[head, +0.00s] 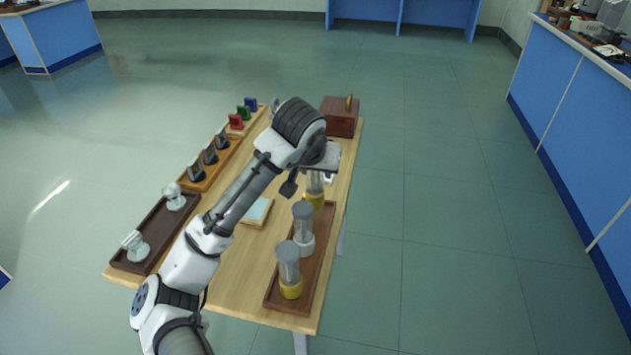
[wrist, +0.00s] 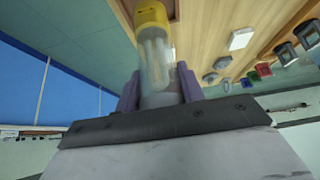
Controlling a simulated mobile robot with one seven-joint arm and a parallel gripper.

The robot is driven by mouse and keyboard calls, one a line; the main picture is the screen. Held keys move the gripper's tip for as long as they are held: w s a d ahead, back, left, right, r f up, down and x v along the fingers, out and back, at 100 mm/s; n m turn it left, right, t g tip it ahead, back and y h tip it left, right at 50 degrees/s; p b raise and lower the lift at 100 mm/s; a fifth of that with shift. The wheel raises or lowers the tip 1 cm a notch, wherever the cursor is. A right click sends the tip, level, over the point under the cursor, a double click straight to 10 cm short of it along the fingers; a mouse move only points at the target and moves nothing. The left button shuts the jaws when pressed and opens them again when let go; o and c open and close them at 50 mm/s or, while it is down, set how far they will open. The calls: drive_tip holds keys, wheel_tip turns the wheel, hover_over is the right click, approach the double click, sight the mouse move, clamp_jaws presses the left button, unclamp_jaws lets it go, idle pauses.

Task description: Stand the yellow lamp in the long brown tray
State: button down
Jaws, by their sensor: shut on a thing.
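My gripper (head: 316,176) is shut on a yellow lamp, a clear glass cylinder with a yellow base (head: 314,199). In the wrist view the purple fingers (wrist: 159,78) grip the glass, and the yellow base (wrist: 151,16) points away from the palm. The lamp is upright at the far end of the long brown tray (head: 309,273); whether its base touches the tray floor I cannot tell. A second yellow-based lamp (head: 290,273) stands at the tray's near end. A white-based lamp (head: 303,224) stands between them.
A darker tray (head: 154,236) with two white pieces lies at the table's left. Beyond it are a rack of dark pieces (head: 209,155) and red, green and blue pieces (head: 243,113). A brown box (head: 339,117) stands behind my gripper. A pale pad (head: 257,211) lies mid-table.

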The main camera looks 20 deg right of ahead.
sight(315, 181)
drive_tip(key=shift+f, duration=1.85)
drive_tip(key=shift+f, duration=0.1)
drive_tip(key=c, duration=0.9)
unclamp_jaws()
drive_tip(key=v, duration=1.2)
